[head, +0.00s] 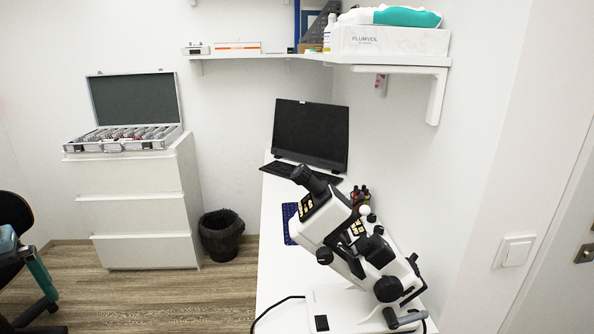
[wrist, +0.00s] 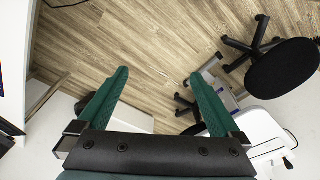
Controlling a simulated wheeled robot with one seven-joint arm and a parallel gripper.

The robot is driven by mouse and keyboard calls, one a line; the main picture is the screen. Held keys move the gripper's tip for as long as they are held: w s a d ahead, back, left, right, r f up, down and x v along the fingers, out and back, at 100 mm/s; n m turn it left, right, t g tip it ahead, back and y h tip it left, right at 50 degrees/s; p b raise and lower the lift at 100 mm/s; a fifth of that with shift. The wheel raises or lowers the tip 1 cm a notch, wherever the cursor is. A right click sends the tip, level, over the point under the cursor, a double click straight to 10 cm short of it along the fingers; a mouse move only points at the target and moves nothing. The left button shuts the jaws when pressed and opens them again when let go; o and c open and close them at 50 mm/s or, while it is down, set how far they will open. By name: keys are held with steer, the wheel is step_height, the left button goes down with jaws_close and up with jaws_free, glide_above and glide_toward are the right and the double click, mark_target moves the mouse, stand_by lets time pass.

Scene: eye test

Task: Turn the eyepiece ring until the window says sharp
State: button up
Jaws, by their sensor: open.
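A white and black microscope (head: 345,245) stands on the white desk in the head view, tilted toward the upper left. Its black eyepiece tube (head: 310,180) points up and left at its top. I cannot make out a separate ring on it. Small cream patches show on the microscope's dark panels, but no window word is readable. My gripper (wrist: 158,74) shows in the wrist view with its two green fingers wide apart and nothing between them. It hangs over the floor, away from the microscope. Green parts, likely my gripper, show at the head view's left edge.
A monitor (head: 310,135) and keyboard (head: 300,172) stand behind the microscope on the desk (head: 280,285). A shelf (head: 320,57) hangs above. A drawer unit (head: 140,205) bears an open case (head: 125,137). A black bin (head: 221,235) stands beside it. A black chair seat (wrist: 284,68) is near my gripper.

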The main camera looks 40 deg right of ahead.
steer(key=shift+c, duration=0.6)
steer(key=shift+s+d+f, duration=0.15)
steer(key=shift+d+f, duration=0.05)
steer(key=shift+d, duration=0.15)
steer(key=shift+c, duration=0.7)
steer(key=s+d+f+n+g+h+b, duration=0.1)
steer(key=d, duration=0.2)
steer(key=s+d+n+g+h+b, duration=0.1)
steer(key=d+n, duration=0.1)
steer(key=d, duration=0.1)
steer(key=s+d+f+n+g+b, duration=0.1)
steer(key=d+n+b, duration=0.1)
steer(key=d, duration=0.1)
steer(key=shift+s+d+f+h, duration=0.3)
steer(key=shift+d+h, duration=0.05)
steer(key=shift+h, duration=0.05)
steer(key=shift+c, duration=0.5)
steer(key=n+g+h+b, duration=0.8)
steer(key=n+h, duration=0.2)
steer(key=h, duration=0.2)
glide_toward(301, 174)
steer(key=d, duration=0.3)
steer(key=p+x, duration=0.3)
steer(key=x, duration=0.7)
steer(key=shift+d+f, duration=0.15)
steer(key=shift+d, duration=0.15)
steer(key=shift+c, duration=0.3)
jaws_close()
